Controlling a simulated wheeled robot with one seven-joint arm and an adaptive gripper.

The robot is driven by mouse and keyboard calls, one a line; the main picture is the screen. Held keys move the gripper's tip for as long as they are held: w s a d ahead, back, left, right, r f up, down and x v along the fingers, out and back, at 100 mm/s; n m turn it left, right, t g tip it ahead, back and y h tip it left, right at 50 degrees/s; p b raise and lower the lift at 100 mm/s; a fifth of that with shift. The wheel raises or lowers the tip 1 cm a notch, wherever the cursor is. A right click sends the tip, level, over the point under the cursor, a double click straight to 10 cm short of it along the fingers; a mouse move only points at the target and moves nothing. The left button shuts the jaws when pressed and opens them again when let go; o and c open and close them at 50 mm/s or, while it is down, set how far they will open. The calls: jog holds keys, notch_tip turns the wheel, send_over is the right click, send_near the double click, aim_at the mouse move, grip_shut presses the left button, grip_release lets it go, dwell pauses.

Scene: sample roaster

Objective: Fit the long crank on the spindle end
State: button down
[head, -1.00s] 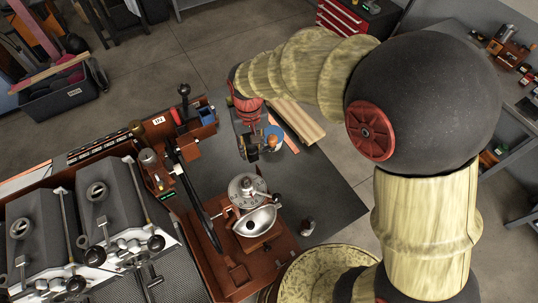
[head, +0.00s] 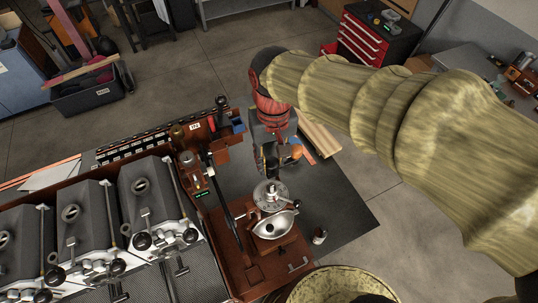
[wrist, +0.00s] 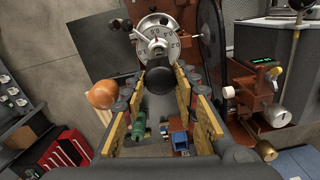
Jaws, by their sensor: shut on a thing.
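My gripper (wrist: 160,95) is shut on the long crank. In the wrist view a dark round part of the crank (wrist: 158,86) sits between the fingertips, and its orange-brown knob (wrist: 102,94) sticks out to the left. The knob also shows beside my gripper in the head view (head: 296,149). A silver numbered dial (head: 270,193) stands just below my gripper there; it lies beyond the fingertips in the wrist view (wrist: 155,20). The crank looks apart from the dial. The exact spindle end is hard to make out. The fingers hide much of the crank.
A silver bowl (head: 272,226) is mounted in front of the dial on a red-brown base (head: 237,262). A dark lever (head: 225,205) rises to its left. Grey roaster units (head: 150,195) fill the left. A small jar (head: 319,237) stands on the grey mat (head: 335,205) at right.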

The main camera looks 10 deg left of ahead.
jog(key=shift+s, duration=0.1)
jog(key=shift+w+f, duration=0.15)
jog(key=shift+w, duration=0.05)
jog(key=shift+s+f+b, duration=0.15)
jog(key=shift+f+b, duration=0.35)
jog(key=b, duration=0.3)
send_over(271, 183)
jog(key=shift+f, duration=2.25)
jog(key=shift+f+b, duration=1.2)
jog(key=shift+f, duration=0.55)
jog(key=c, duration=1.4)
grip_release()
jog(key=shift+o, duration=0.4)
notch_tip(271, 183, up, 12)
jog(key=shift+d+r, duration=0.1)
